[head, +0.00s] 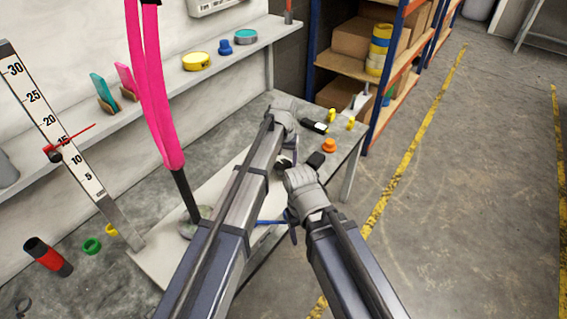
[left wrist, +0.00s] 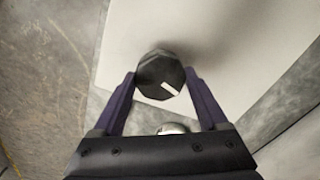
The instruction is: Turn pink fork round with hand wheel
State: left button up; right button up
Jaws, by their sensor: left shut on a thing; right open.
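The pink fork (head: 160,95) rises at the left in the head view, its two pink prongs on a dark rod. The rod stands on a pale plate (head: 155,262) on the bench. In the left wrist view, my left gripper (left wrist: 160,82) is shut on a dark faceted knob with a white mark, the hand wheel (left wrist: 154,70), above the pale plate. In the head view my own arm largely hides that grip. My right gripper (head: 277,224) is open and empty, low beside the left arm near the bench's edge. The prongs' upper ends are cut off by the picture.
A tilted scale (head: 75,150) with a red pointer stands at the left. A wall shelf (head: 215,72) holds coloured tins. An orange piece (head: 329,146) and small yellow pieces lie on the bench's far right. Open floor (head: 480,190) lies to the right.

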pick_arm(q)
jog(key=m, duration=1)
jog(key=shift+m, duration=2.2)
jog(key=o, duration=1.3)
jog(key=shift+r, duration=0.15)
